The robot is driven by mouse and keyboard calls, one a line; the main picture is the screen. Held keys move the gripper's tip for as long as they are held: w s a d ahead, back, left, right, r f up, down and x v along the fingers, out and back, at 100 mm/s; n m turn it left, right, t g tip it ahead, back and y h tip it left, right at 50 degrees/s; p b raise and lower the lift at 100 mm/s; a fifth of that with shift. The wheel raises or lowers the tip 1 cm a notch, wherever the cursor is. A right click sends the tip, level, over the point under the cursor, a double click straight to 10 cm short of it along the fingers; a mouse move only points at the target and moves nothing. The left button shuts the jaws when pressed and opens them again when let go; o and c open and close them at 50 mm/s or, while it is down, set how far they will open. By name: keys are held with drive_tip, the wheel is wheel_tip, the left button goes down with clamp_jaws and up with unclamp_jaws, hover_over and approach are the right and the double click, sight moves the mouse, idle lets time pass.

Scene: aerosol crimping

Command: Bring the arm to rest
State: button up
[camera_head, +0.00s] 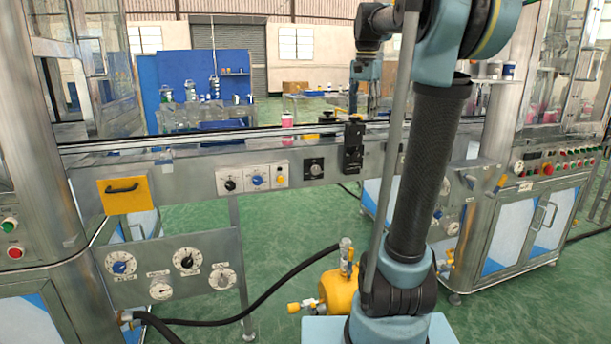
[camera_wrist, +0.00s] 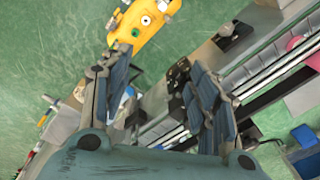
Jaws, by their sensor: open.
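My arm rises from its base on the right in the head view and bends over at the top. My gripper (camera_head: 361,112) hangs downward at the end of it, above the conveyor rail. In the wrist view my gripper (camera_wrist: 153,70) has its two fingers spread wide apart. Nothing is held between them. The fingertips in the head view are small and partly merge with the background.
A conveyor (camera_head: 200,150) runs across between two machine cabinets. A black block (camera_head: 353,148) stands on its front, below my gripper. A pink container (camera_head: 287,121) is left of it. A yellow tank (camera_head: 338,290) with a hose lies near my base.

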drive_tip(key=s+f+n, duration=0.4)
drive_tip(key=s+f, duration=1.1)
drive_tip(key=f, duration=0.2)
drive_tip(key=s+f+n+t, duration=0.1)
drive_tip(key=s+f+n, duration=0.3)
drive_tip(key=s+f, duration=1)
wheel_tip(320, 180, down, 4)
drive_tip(key=shift+s, duration=0.4)
drive_tip(key=shift+w+f, duration=0.2)
drive_tip(key=shift+w, duration=0.3)
